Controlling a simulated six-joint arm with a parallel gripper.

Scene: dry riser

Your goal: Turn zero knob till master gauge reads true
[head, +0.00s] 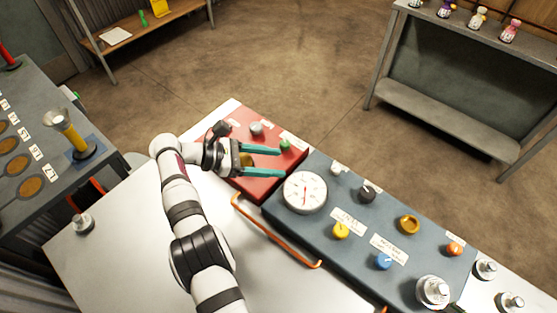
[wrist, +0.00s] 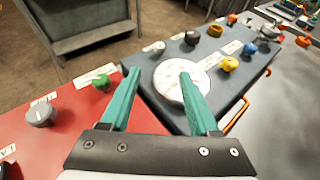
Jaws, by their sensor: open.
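Knobs on that panel are black (head: 367,193), yellow (head: 341,230), blue (head: 384,260), gold (head: 409,225), orange (head: 455,249) and small pale grey (head: 337,168). Labels are unreadable, so I cannot tell which is the zero knob. My gripper (head: 281,161) has teal fingers, open and empty, above the red panel beside the gauge.
The red panel (head: 263,190) carries a green knob (head: 285,146) and a grey knob (head: 256,129). Metal fittings (head: 433,291) stand at the right. The white tabletop (head: 120,250) is mostly clear at left.

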